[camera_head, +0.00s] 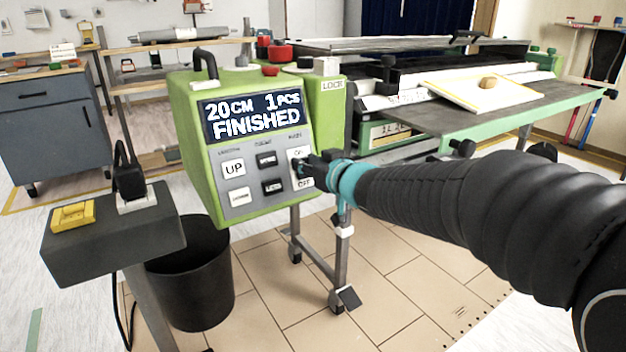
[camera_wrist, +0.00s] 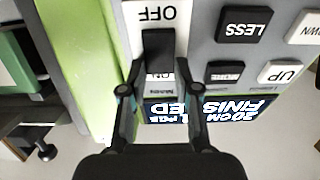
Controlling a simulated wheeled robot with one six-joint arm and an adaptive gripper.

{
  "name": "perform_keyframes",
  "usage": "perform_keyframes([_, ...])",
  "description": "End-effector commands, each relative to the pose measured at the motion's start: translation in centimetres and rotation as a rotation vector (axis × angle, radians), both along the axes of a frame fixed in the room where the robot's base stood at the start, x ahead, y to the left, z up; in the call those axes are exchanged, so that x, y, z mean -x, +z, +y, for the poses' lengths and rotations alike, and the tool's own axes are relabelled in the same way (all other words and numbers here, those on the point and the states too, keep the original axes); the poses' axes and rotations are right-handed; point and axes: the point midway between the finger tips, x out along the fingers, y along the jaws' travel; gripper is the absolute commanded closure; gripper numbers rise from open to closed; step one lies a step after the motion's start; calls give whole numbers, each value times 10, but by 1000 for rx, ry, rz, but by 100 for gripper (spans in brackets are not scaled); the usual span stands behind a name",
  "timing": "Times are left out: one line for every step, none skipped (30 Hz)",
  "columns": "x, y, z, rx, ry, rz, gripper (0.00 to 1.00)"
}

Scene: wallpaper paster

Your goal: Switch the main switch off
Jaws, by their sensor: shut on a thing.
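The main switch (camera_wrist: 158,52) is a black lever on a white plate (camera_head: 297,153) marked ON and OFF, at the right side of the green machine's (camera_head: 187,125) grey control panel. In the wrist view the picture is upside down, and the OFF label (camera_wrist: 157,13) shows clear at the top while the ON label is partly covered. My gripper (camera_wrist: 158,80) has its two fingers on either side of the lever, shut on it. In the head view my gripper (camera_head: 305,170) reaches the panel from the right and hides part of the switch.
The display (camera_head: 253,112) reads "20CM 1PCS FINISHED". Buttons such as UP (camera_head: 233,168) and LESS (camera_wrist: 244,24) sit close beside the switch. A black bin (camera_head: 190,285) and a grey stand (camera_head: 110,240) are at the left. A long table (camera_head: 450,125) extends behind my arm.

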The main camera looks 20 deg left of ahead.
Motion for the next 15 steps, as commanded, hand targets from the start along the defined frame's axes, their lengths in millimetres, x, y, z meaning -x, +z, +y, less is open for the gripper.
perform_keyframes([1,-8,1,-15,3,-13,100])
perform_keyframes([1,-8,0,-23,3,-19,100])
perform_keyframes([2,-7,0,-32,3,-28,100])
perform_keyframes([2,-7,0,-39,3,-34,100])
perform_keyframes([2,-6,0,-45,4,-39,100])
perform_keyframes([2,-5,0,-51,4,-44,100])
perform_keyframes([2,-5,0,-55,3,-47,100])
perform_keyframes([2,-4,0,-58,3,-50,100])
perform_keyframes([2,-4,0,-61,3,-52,100])
perform_keyframes([2,-3,0,-61,3,-53,100])
perform_keyframes([2,-3,0,-62,3,-54,100])
perform_keyframes([2,-2,0,-61,3,-54,100])
perform_keyframes([2,-2,0,-61,3,-54,100])
perform_keyframes([2,-2,0,-61,3,-54,100])
perform_keyframes([2,-2,0,-61,3,-54,100])
